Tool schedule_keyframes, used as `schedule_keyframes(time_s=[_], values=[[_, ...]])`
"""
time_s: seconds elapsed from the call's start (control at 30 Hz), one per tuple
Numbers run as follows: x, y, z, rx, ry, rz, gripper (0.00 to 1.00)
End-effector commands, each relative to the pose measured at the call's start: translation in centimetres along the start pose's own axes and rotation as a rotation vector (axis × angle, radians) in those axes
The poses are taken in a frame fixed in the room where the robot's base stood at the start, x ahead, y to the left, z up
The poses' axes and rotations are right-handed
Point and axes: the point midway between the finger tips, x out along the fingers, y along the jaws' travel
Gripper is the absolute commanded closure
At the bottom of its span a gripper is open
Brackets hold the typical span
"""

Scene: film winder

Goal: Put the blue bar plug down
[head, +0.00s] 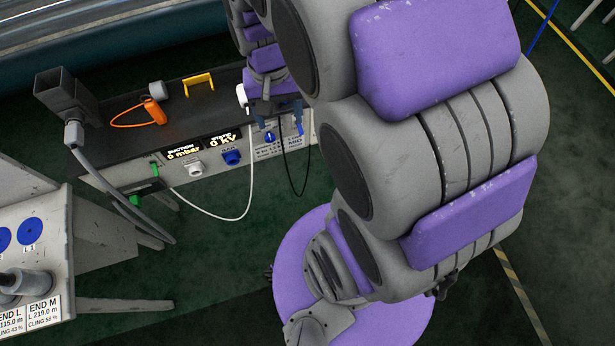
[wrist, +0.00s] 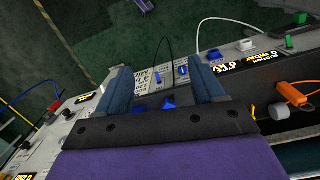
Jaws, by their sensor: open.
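My gripper (head: 279,114) hangs over the front edge of the dark-topped bench, at its right end. In the wrist view my gripper (wrist: 168,84) has its two fingers wide apart. A small blue piece (wrist: 168,103), perhaps the blue bar plug, lies between them near the palm, with clear gaps to both fingers. Another blue piece (wrist: 158,78) shows just beyond it against the white label; I cannot tell whether they are one part. In the head view a blue piece (head: 299,127) shows by the right finger. What it rests on is hidden.
The bench top (head: 130,122) carries an orange clip with a loop (head: 153,112), a yellow handle (head: 198,83) and a grey cylinder (head: 156,88). The front panel has a blue connector (head: 231,158) and a white one (head: 195,168). White and black cables hang in loops below.

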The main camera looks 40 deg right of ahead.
Motion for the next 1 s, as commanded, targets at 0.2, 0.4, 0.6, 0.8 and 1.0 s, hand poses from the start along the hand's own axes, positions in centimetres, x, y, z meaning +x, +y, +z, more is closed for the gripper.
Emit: schedule_keyframes(time_s=[0.2, 0.4, 0.6, 0.8, 1.0], values=[[-0.9, 1.0, 8.4, -0.219, -0.019, 0.008, 0.32], [-0.4, 2.4, 14.1, -0.380, -0.045, 0.017, 0.32], [0.1, 3.1, 16.2, -0.447, -0.056, 0.023, 0.32], [0.1, 3.1, 16.4, -0.451, -0.057, 0.023, 0.32], [0.1, 3.1, 16.4, -0.450, -0.058, 0.023, 0.32]])
